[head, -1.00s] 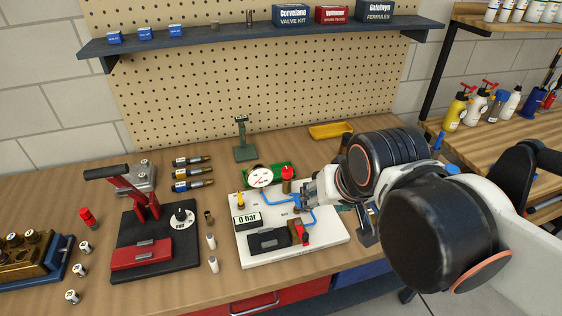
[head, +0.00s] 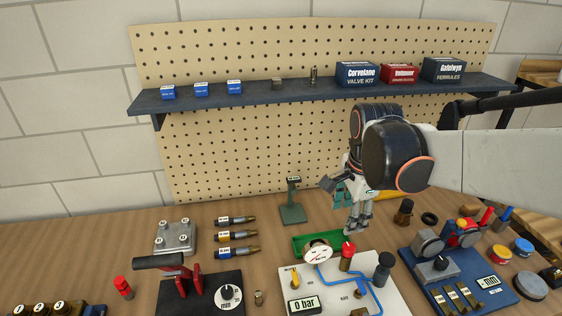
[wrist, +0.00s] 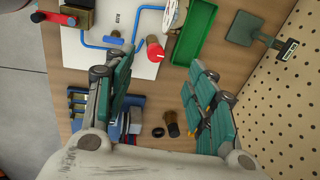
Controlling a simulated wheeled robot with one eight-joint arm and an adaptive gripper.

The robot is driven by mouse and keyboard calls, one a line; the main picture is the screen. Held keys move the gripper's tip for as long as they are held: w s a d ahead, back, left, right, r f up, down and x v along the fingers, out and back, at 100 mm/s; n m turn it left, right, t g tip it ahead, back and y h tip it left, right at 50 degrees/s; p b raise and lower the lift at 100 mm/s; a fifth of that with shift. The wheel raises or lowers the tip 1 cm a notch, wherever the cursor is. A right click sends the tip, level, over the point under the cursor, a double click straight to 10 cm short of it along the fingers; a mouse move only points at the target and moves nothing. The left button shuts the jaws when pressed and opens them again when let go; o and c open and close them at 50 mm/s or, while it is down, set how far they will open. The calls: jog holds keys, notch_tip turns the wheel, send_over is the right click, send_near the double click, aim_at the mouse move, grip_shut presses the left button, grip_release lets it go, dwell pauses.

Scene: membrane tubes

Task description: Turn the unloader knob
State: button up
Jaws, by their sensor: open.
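The white panel (head: 330,272) lies on the bench with a gauge (head: 317,253), a blue line and a "0 bar" display (head: 304,305). A red knob (head: 347,256) stands upright at its back edge and a dark knob (head: 383,268) at its right; I cannot read which is the unloader knob. My gripper (head: 358,230) is open and empty, pointing down above and behind the panel. In the wrist view, the red knob (wrist: 156,49) shows ahead between my spread fingers (wrist: 165,72), apart from them.
A green tray (head: 302,243) lies behind the gauge. A black base with a dial (head: 228,296) stands left, a blue board (head: 430,268) with knobs right. A dark brown bottle-like part (head: 404,213) is near my gripper. The shelf (head: 200,102) runs across the pegboard.

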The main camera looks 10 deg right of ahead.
aim_at(348, 246)
jog(key=w+d+f+m+b, duration=0.1)
jog(key=f+m, duration=0.1)
jog(key=f, duration=0.3)
jog(key=w+d+f+m+g, duration=0.1)
jog(key=f+m, duration=0.1)
jog(key=f, duration=0.3)
jog(key=w+d+f+m+b, duration=0.1)
jog(key=d+f+m, duration=0.1)
jog(key=f, duration=0.4)
jog(key=shift+m+g+b, duration=0.3)
jog(key=shift+m+g, duration=0.1)
jog(key=shift+m, duration=0.2)
jog(key=shift+c, duration=0.6)
jog(key=c, duration=0.9)
